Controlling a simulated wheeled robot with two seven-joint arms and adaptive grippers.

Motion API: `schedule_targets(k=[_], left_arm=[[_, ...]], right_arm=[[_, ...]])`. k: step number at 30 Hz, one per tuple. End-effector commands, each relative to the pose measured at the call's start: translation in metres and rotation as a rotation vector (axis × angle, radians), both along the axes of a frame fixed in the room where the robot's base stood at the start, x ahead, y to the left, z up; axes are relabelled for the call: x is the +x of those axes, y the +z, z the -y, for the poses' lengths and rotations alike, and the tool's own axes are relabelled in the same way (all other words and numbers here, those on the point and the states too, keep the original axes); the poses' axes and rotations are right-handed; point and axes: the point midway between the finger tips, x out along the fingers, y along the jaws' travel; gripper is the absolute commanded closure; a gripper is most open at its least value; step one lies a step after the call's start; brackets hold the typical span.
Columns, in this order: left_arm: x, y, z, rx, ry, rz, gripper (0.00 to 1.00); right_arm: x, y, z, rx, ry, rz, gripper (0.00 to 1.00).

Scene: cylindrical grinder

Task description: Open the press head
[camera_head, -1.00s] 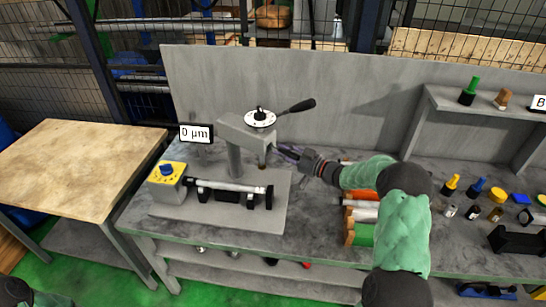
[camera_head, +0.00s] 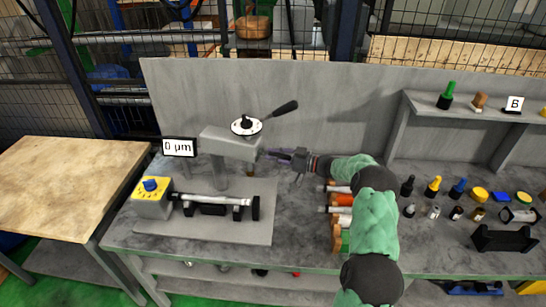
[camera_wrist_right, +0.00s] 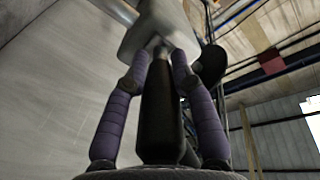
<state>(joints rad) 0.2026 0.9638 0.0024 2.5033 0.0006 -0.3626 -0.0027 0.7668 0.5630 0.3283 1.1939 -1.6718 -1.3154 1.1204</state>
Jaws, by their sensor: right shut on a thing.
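The press head (camera_head: 228,144) is a grey block on a grey column above the base plate. A white dial (camera_head: 246,126) and a black-tipped lever (camera_head: 283,112) are on top of it. My left gripper is not in view.
A grey cylinder (camera_head: 215,199) lies in a black holder below the press head. A yellow box with a blue knob (camera_head: 151,187) and a 0 µm display (camera_head: 179,147) stand left. Bottles and coloured parts fill the bench's right side. A wooden table (camera_head: 65,185) is at left.

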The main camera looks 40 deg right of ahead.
Motion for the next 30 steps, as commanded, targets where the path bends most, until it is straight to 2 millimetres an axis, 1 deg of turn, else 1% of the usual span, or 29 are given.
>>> schedule_targets(k=[1,2,3,5,6,15,19,23,30], left_arm=[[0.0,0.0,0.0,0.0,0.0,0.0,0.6],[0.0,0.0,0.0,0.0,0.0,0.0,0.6],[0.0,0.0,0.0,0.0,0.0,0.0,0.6],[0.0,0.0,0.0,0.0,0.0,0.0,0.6],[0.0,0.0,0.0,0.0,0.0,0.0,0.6],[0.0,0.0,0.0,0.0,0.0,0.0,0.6],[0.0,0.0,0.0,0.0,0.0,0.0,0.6],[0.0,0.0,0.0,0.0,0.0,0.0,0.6],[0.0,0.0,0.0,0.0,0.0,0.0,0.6]], right_arm=[[-0.001,-0.008,-0.003,0.004,0.002,-0.013,1.0],[-0.001,-0.008,-0.003,0.004,0.002,-0.013,1.0],[-0.001,-0.008,-0.003,0.004,0.002,-0.013,0.72],[-0.001,-0.008,-0.003,0.004,0.002,-0.013,0.55],[-0.001,-0.007,-0.003,0.004,0.002,-0.011,0.51],[-0.001,-0.003,-0.001,0.002,0.002,-0.004,0.51],[-0.008,-0.002,0.005,0.001,0.001,-0.003,0.51],[-0.024,-0.002,0.018,0.001,-0.001,-0.004,0.51],[-0.062,-0.003,0.048,0.002,-0.001,-0.006,0.51]])
